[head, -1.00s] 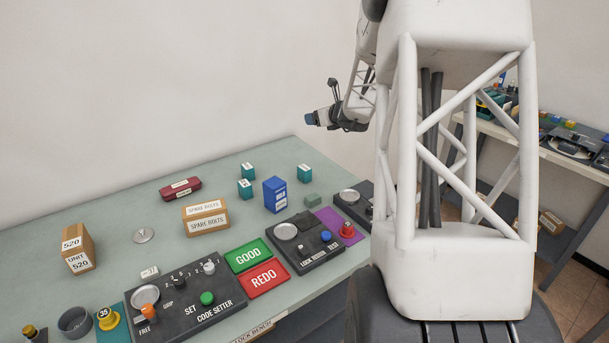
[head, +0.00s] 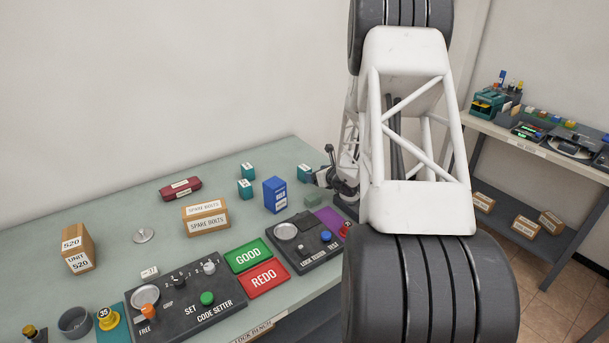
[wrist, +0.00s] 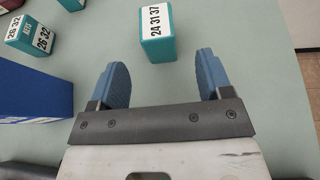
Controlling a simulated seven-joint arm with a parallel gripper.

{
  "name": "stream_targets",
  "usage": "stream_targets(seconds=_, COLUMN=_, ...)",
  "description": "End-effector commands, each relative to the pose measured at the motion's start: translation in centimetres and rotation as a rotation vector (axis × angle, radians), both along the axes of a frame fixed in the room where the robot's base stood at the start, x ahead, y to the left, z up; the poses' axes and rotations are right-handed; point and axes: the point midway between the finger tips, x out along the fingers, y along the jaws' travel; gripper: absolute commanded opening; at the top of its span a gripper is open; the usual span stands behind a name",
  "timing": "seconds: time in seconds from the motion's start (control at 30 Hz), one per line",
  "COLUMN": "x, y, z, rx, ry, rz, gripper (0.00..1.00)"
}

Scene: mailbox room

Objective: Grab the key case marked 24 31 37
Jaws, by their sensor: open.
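The key case marked 24 31 37 (wrist: 157,36) is a small teal block with a white label, standing on the bench at the top middle of the wrist view. In the head view the key case (head: 304,173) shows at the bench's back right, beside my arm. My gripper (wrist: 161,75) is open and empty, its two blue fingers spread with the case just beyond and between their tips, apart from them. In the head view my fingertips (head: 322,179) are partly hidden, close to the case.
A teal case marked 26 32 (wrist: 36,36) stands left in the wrist view, near a tall blue box (wrist: 35,92). In the head view two other teal cases (head: 246,189) stand left of the blue box. Bench (wrist: 240,50) right of the case is clear.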

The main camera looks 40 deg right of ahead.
Motion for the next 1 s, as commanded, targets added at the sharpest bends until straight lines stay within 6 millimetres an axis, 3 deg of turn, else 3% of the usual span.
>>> stream_targets(seconds=0.27, x=0.4, y=0.0, z=-0.2, rx=0.0, ry=0.0, rz=0.0, gripper=0.72)
stream_targets(seconds=0.6, x=2.3, y=0.2, z=-0.9, rx=0.0, ry=0.0, rz=0.0, gripper=0.72)
stream_targets(seconds=1.0, x=2.5, y=0.2, z=-1.0, rx=0.001, ry=0.0, rz=0.0, gripper=0.72)
